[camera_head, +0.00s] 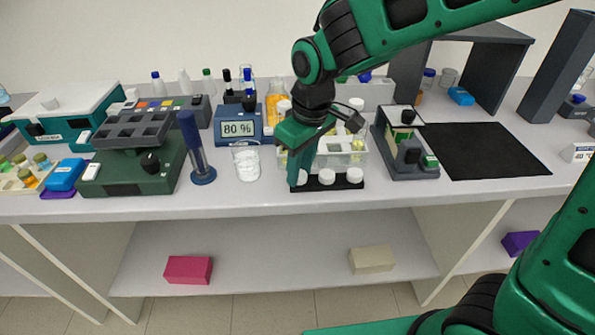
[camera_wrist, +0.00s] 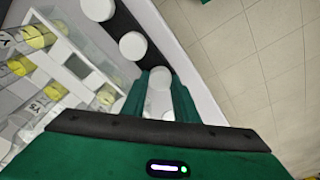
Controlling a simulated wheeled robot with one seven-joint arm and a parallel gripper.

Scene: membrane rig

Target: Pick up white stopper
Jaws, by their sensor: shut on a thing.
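My gripper (camera_head: 297,180) points down at the left end of a black strip (camera_head: 341,184) near the front edge of the bench. In the wrist view my gripper (camera_wrist: 160,98) is shut on a white stopper (camera_wrist: 159,80), which shows between its two green fingers. The held stopper shows in part beside the fingers in the head view (camera_head: 303,178). Two more round white stoppers, a middle one (camera_head: 327,176) and a right one (camera_head: 354,175), sit on the strip. I cannot tell whether the held stopper touches the strip.
A clear rack (camera_head: 352,160) with yellow-marked vials stands just behind the strip. A beaker of white material (camera_head: 246,163) and a blue pestle-like stand (camera_head: 197,155) are to the left. A dark grey device (camera_head: 405,150) and a black mat (camera_head: 482,150) are to the right.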

